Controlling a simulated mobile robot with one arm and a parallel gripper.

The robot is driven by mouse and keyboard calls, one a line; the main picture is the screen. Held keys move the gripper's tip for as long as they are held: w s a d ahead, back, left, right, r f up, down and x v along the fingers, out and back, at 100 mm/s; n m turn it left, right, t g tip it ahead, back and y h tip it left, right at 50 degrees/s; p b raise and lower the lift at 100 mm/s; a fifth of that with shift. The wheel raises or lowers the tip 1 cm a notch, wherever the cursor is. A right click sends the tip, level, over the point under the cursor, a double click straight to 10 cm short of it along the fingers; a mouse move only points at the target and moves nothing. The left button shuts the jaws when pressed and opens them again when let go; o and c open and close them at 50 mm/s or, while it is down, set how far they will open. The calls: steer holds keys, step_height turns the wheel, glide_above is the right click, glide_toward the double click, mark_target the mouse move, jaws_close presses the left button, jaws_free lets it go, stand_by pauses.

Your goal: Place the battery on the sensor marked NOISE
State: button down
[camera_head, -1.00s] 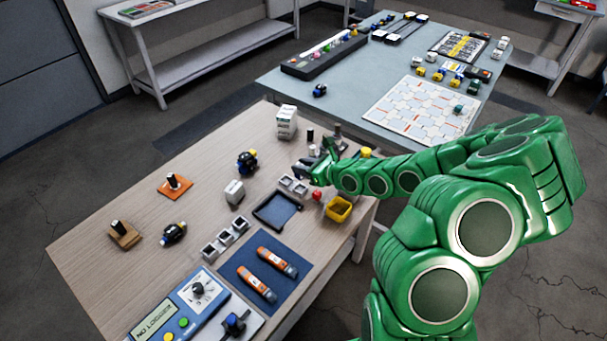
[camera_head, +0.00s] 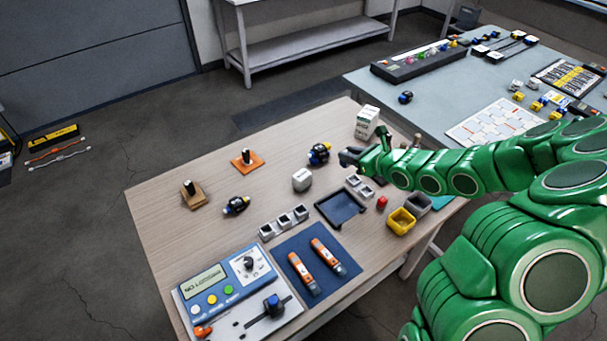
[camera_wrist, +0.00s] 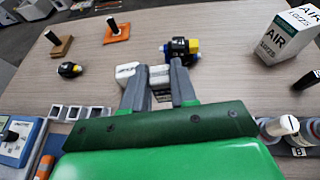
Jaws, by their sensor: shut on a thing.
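My gripper (camera_head: 352,158) is over the back right of the wooden table. In the wrist view its two grey fingers (camera_wrist: 160,90) are shut on a small pale, ridged object (camera_wrist: 161,84), mostly hidden between them; I cannot tell for sure that it is the battery. A white block (camera_head: 302,179) stands on the table left of the gripper. It also shows in the wrist view (camera_wrist: 127,70), partly behind the left finger, with dark lettering too small to read. A white box marked AIR (camera_wrist: 287,36) stands at the right. I cannot read NOISE anywhere.
A dark blue and yellow device (camera_head: 319,154) stands behind the white block. Posts on orange (camera_head: 248,165) and wooden (camera_head: 201,198) bases stand left. Small grey cups (camera_head: 284,221), a dark tray (camera_head: 330,217) and a yellow bin (camera_head: 401,222) are nearer. The left tabletop is mostly clear.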

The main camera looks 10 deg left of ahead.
steer(key=a+r+n+g+y, duration=0.2)
steer(key=a+n+g, duration=0.1)
steer(key=a, duration=1)
glide_above(307, 177)
steer(key=shift+w+a+f, duration=0.1)
steer(key=shift+f, duration=1.75)
steer(key=shift+a+f, duration=0.1)
steer(key=shift+f, duration=1.75)
steer(key=c, duration=0.9)
jaws_free()
steer(key=shift+d+r, duration=0.15)
steer(key=shift+d, duration=0.05)
steer(key=v, duration=1.1)
steer(key=shift+s+r, duration=0.2)
steer(key=shift+s, duration=0.1)
steer(key=shift+d, duration=0.15)
